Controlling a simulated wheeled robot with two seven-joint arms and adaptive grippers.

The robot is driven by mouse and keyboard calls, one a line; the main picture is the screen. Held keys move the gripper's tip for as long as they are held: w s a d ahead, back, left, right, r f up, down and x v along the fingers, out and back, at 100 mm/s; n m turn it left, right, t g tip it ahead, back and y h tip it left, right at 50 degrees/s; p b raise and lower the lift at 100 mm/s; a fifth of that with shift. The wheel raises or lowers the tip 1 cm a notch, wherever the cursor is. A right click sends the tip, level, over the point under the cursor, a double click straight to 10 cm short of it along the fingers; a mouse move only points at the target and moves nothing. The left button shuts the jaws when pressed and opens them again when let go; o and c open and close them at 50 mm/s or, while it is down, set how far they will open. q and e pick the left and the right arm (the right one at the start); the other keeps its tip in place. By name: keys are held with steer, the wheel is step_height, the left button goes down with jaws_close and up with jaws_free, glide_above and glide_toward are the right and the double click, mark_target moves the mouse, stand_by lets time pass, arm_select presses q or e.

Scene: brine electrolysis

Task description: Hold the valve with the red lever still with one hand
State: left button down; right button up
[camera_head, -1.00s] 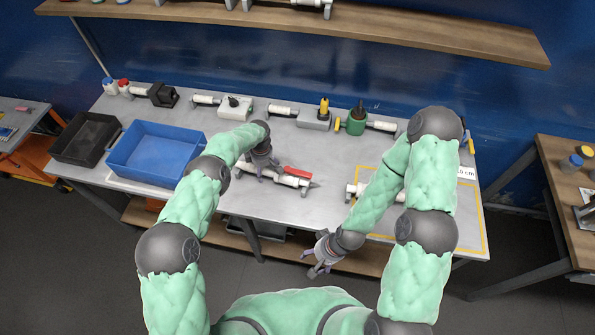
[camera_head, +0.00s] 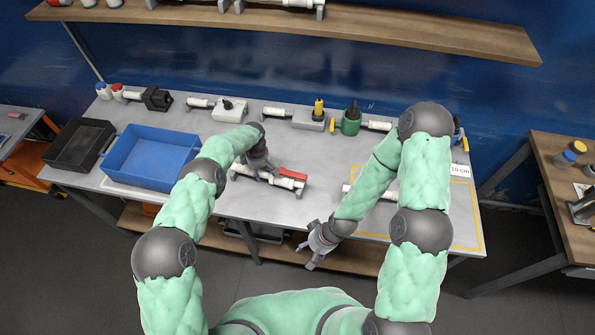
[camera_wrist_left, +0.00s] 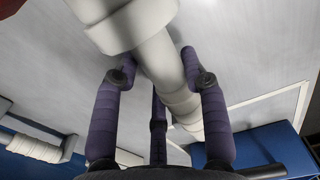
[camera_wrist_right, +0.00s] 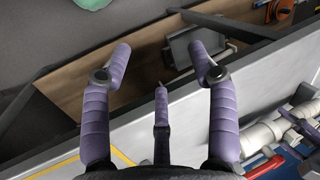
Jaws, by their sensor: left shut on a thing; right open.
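The valve with the red lever (camera_head: 292,173) lies on the grey table as a white pipe piece on supports, left of the table's middle in the head view. My left gripper (camera_head: 259,172) is shut on its left part. In the left wrist view the white pipe (camera_wrist_left: 158,50) passes between the fingers (camera_wrist_left: 159,60); a bit of red shows at the top left corner. My right gripper (camera_head: 312,252) is open and empty at the table's front edge, right of the valve. The valve's white body (camera_wrist_right: 262,138) and red lever also show in the right wrist view, right of the open fingers (camera_wrist_right: 160,62).
A blue bin (camera_head: 113,168) and a black bin (camera_head: 58,158) stand at the left. Several fittings line the back edge, including a green one (camera_head: 350,124). Another white pipe piece (camera_head: 384,196) lies by the yellow-marked area, partly behind my right arm.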

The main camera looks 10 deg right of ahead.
steer(key=w+r+n, duration=0.1)
steer(key=w, duration=0.2)
steer(key=w+a+r+n, duration=0.1)
steer(key=w+n, duration=0.1)
steer(key=w, duration=0.1)
steer(key=w+r+n, duration=0.1)
steer(key=w+n, duration=0.1)
steer(key=w, duration=0.2)
steer(key=shift+w+a, duration=0.1)
steer(key=shift+a, duration=0.05)
steer(key=w+r+n+h, duration=0.1)
steer(key=w+r+n, duration=0.25)
steer(key=w, duration=0.25)
step_height(320, 180, up, 13)
steer(key=n+h, duration=0.3)
steer(key=n, duration=0.2)
glide_above(293, 174)
steer(key=d, duration=0.2)
steer(key=f, duration=1.1)
steer(key=shift+d+f, duration=0.25)
steer(key=shift+f, duration=0.1)
jaws_close()
